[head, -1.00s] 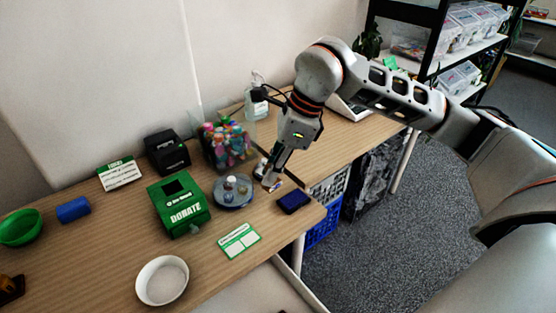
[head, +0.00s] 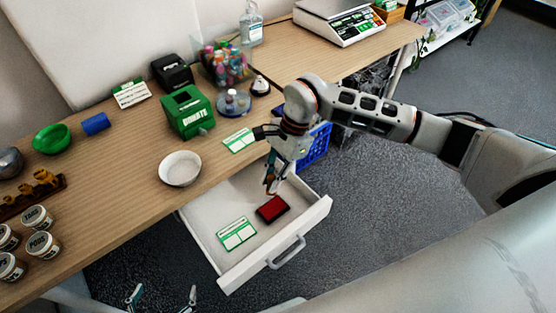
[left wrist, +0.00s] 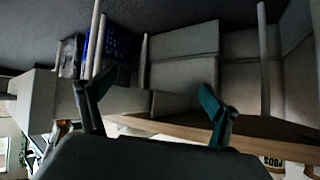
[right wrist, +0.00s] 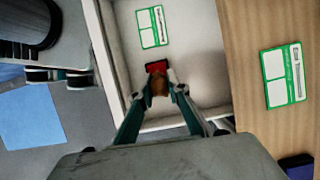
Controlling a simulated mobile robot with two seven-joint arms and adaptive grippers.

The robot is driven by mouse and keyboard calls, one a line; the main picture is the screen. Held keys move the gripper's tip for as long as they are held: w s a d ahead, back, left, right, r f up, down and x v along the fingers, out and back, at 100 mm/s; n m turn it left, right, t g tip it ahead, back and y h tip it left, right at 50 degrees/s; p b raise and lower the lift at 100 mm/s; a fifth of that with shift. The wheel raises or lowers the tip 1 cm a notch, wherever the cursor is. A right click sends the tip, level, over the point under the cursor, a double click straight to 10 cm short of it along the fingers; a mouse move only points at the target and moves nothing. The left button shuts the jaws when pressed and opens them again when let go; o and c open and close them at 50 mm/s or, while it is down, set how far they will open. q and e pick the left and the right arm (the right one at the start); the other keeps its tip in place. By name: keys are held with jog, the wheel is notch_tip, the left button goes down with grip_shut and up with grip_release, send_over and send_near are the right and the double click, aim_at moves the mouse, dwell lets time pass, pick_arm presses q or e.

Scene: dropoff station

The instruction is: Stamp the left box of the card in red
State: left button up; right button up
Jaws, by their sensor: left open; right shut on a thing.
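My right gripper (head: 271,187) is shut on a stamp with a brown handle (right wrist: 160,88), held over the open drawer at the red ink pad (head: 272,208). The red pad also shows in the right wrist view (right wrist: 158,66), partly hidden by the stamp; I cannot tell whether they touch. A green-and-white card (head: 237,234) lies in the drawer (head: 212,258), left of the pad. A similar card (head: 239,141) lies on the table near its front edge; it shows in the right wrist view (right wrist: 283,76). My left gripper (head: 163,296) is open and empty, low in front of the table.
A blue pad (right wrist: 298,166) lies on the table. A white bowl (head: 180,169), green donation box (head: 188,112) and round tray (head: 234,104) stand on the table (head: 110,190). The drawer's front wall and handle (head: 287,252) stick out into free floor space.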

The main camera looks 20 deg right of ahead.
aim_at(273, 194)
jog(key=shift+s+a+f, duration=0.15)
jog(key=shift+s+f, duration=0.4)
jog(key=shift+s, duration=0.05)
jog(key=shift+s+f+n, duration=0.1)
jog(key=shift+f+n, duration=0.2)
jog(key=shift+f+b, duration=0.35)
notch_tip(273, 194, down, 3)
jog(key=shift+r+b, duration=0.15)
jog(key=shift+b, duration=0.65)
jog(key=shift+f+b, duration=0.55)
jog(key=shift+f, duration=0.45)
pick_arm(q)
jog(key=shift+a+f, duration=0.25)
jog(key=shift+f, duration=0.35)
jog(key=shift+a+f, duration=0.2)
jog(key=shift+f, duration=0.4)
jog(key=shift+w+r, duration=0.15)
jog(key=shift+w, duration=0.05)
jog(key=shift+s+d, duration=0.15)
jog(key=shift+s, duration=0.05)
